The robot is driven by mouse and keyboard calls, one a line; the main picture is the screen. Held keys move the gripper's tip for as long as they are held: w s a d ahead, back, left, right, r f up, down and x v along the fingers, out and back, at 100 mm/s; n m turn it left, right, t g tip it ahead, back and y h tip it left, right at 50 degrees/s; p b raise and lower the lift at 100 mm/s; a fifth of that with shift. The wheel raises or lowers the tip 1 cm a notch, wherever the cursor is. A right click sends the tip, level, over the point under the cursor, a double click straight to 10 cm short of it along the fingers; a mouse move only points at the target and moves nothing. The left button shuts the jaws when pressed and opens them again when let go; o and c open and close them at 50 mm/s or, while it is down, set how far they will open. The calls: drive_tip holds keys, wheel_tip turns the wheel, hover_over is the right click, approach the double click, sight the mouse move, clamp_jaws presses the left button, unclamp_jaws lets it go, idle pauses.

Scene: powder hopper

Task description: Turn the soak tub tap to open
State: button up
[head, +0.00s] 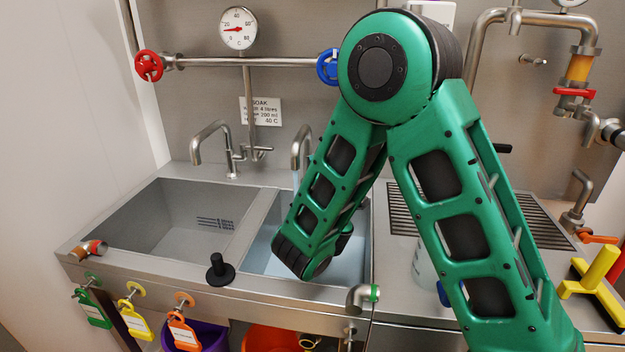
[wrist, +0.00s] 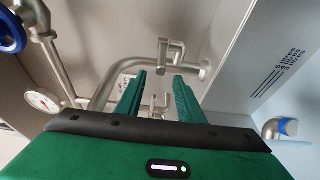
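The left tub (head: 130,205) looks empty and has level marks on its wall. Its curved steel tap (head: 212,130) stands at the back rim, with a small bar-like lever beside it (head: 258,151). A SOAK sign (head: 261,110) hangs above. My gripper (wrist: 160,78) is open in the wrist view, its two green fingers apart with nothing held. Steel tap pipework (wrist: 163,52) shows beyond and between the fingers; I cannot tell its distance. In the head view my green arm hides the gripper and part of the right tub (head: 255,245).
A second tap (head: 301,145) runs water into the right tub. A pipe with a red wheel (head: 149,65) and a blue wheel (head: 328,66) crosses the wall under a dial gauge (head: 238,29). A black plug (head: 219,268) stands on the front rim.

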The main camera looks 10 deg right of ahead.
drive_tip(key=shift+s+a, duration=0.3)
drive_tip(key=shift+s, duration=0.6)
drive_tip(key=shift+s+a, duration=0.25)
drive_tip(key=shift+s, duration=0.6)
drive_tip(key=shift+s+a, duration=0.3)
drive_tip(key=shift+s, duration=0.6)
